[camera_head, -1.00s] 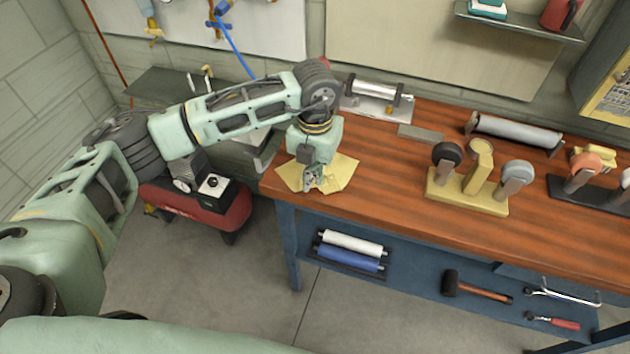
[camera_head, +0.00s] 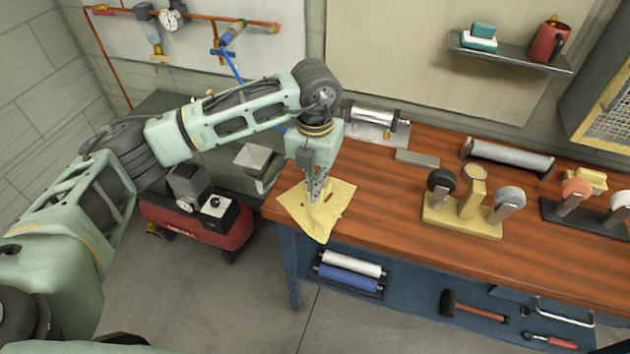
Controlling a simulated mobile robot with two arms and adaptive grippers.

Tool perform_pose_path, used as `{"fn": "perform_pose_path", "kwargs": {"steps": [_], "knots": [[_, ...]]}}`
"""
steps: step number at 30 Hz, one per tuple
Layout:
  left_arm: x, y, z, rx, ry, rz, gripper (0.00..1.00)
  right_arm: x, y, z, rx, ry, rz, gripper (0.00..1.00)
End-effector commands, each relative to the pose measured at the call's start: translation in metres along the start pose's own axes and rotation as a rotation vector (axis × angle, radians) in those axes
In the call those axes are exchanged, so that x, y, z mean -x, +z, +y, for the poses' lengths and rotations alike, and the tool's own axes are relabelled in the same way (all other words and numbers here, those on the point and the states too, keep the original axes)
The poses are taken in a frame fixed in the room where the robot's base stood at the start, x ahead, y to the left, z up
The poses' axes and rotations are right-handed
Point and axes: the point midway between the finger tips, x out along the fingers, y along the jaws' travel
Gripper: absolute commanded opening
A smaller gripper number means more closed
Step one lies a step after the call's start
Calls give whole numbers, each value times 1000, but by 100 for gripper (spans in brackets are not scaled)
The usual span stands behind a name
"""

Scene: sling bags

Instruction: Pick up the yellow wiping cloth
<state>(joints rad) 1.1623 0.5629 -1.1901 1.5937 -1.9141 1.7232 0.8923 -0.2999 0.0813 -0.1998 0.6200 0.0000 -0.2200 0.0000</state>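The yellow wiping cloth (camera_head: 322,217) is at the left front corner of the wooden workbench, with one corner hanging past the front edge. It is creased and peaked under my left gripper (camera_head: 316,194). The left gripper points down, and its fingertips meet at the raised middle of the cloth, pinching a fold. Most of the cloth seems to lie close to the bench top; I cannot tell how far it is lifted. My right gripper is not in view.
The workbench (camera_head: 385,205) has clear wood right of the cloth. A grey bar (camera_head: 417,158), a grey roller (camera_head: 510,157) and a yellow stand (camera_head: 462,217) with round-headed pieces stand further right. A lower shelf (camera_head: 415,297) holds rolls and tools. A red tank (camera_head: 205,232) is on the floor.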

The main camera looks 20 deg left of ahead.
Motion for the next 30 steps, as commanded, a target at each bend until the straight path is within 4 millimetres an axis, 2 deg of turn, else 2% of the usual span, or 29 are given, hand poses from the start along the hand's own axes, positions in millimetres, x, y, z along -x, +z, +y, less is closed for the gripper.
{"fn": "perform_pose_path", "kwargs": {"steps": [2, 18, 30], "knots": [[0, 0, 0, 0, 0, 0, 14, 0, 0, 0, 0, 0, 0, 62], [0, 0, 0, 0, 0, 0, 61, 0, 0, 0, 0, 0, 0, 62], [0, -3, -1, 5, 1, 0, 62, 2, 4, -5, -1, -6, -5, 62]]}}
